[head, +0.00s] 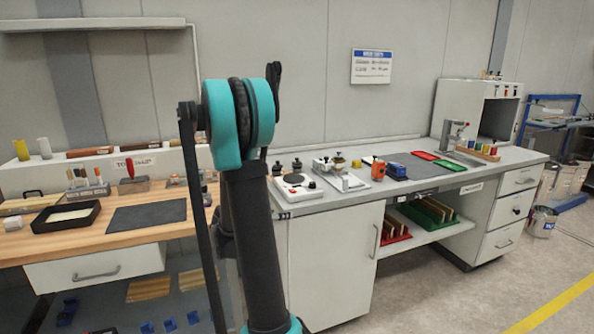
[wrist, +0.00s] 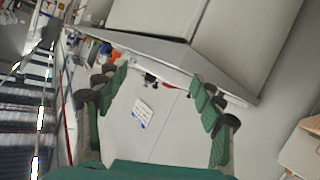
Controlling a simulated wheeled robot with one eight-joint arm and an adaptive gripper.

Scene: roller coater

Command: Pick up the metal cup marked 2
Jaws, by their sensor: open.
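I cannot make out a metal cup marked 2 in either view; small items on the grey bench (head: 310,203) are too small to read. My gripper (wrist: 158,82) shows in the wrist view with its two green and black fingers spread wide and nothing between them. Beyond the fingers is the wall with a white and blue notice (wrist: 142,113). My gripper cannot be made out in the head view, where my arm stands upright before the benches.
The bench holds a white scale (head: 297,187), a light tray (head: 346,183), an orange item (head: 378,169), a dark mat (head: 403,167) and red (head: 425,155) and green (head: 449,165) trays. A wooden workbench (head: 185,229) is at left. A metal bucket (head: 541,222) stands on the floor at right.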

